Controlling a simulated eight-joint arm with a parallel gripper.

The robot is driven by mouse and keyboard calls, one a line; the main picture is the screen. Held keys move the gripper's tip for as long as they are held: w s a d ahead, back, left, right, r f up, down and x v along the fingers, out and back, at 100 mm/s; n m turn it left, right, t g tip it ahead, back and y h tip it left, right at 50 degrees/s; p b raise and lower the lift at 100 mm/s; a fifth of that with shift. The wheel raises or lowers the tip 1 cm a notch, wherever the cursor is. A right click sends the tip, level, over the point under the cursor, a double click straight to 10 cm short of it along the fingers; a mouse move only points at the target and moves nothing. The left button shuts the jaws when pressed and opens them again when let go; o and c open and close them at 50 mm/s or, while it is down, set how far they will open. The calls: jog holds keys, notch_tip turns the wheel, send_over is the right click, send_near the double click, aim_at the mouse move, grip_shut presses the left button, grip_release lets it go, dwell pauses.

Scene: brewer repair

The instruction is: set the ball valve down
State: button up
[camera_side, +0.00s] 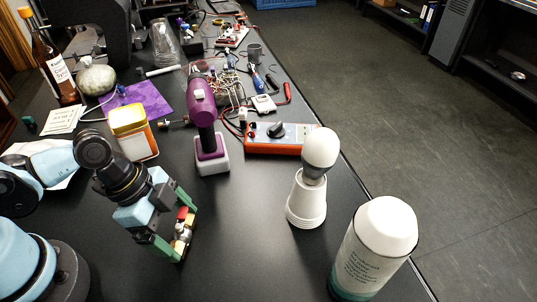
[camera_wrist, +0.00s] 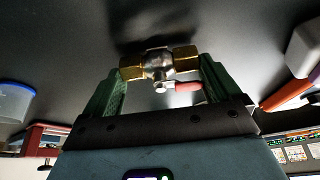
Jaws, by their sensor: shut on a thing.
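The ball valve (camera_side: 182,232) has brass ends, a silver middle and a red handle. My gripper (camera_side: 177,232) is shut on it, with one green finger at each end of the valve. In the wrist view the valve (camera_wrist: 160,64) lies crosswise between the fingertips of my gripper (camera_wrist: 160,72), its red handle toward the palm. The valve is close to the black tabletop (camera_side: 250,240); I cannot tell whether it touches it. A dark shadow shows beside the valve in the wrist view.
A purple drill (camera_side: 203,105) stands behind, near an orange multimeter (camera_side: 280,138). A bulb on a white stand (camera_side: 306,198) and a white-and-green canister (camera_side: 375,245) stand to the right. A yellow-lidded tub (camera_side: 133,132) stands behind my gripper. The tabletop between gripper and bulb stand is clear.

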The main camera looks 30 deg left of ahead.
jog(key=o, duration=0.9)
jog(key=shift+f, duration=0.1)
jog(key=shift+v, duration=6.05)
jog(key=w+a+r+n+t+y, duration=0.1)
jog(key=w+a+n+t+y, duration=0.3)
jog(key=w+a+n, duration=0.5)
jog(key=w+n+t, duration=0.1)
jog(key=n, duration=0.3)
jog(key=shift+a+n, duration=0.3)
jog(key=shift+w+r, duration=0.1)
